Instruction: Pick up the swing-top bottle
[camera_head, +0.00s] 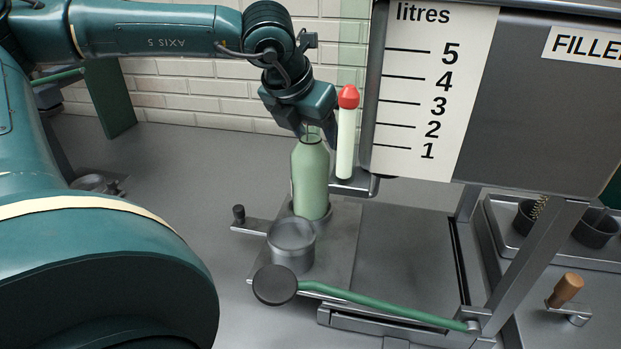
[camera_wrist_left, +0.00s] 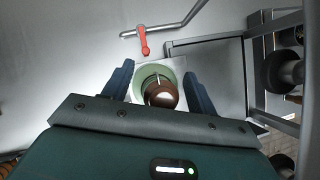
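The swing-top bottle (camera_head: 310,180), pale green, stands upright on a grey metal plate (camera_head: 338,240) below the filler. My left gripper (camera_head: 315,132) is above it, pointing down, with its fingers around the bottle's neck. In the left wrist view the bottle (camera_wrist_left: 143,77) shows from above, with a dark brown stopper on top. It lies between the two spread fingers of my left gripper (camera_wrist_left: 160,84), with gaps showing on both sides. The gripper looks open. My right gripper is in neither view.
A red-capped pale tube (camera_head: 345,145) stands close right of the bottle. A metal cup (camera_head: 291,246) is just in front. A green lever (camera_head: 380,305) with a dark round knob crosses the front. The filler tank (camera_head: 530,110) hangs at right.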

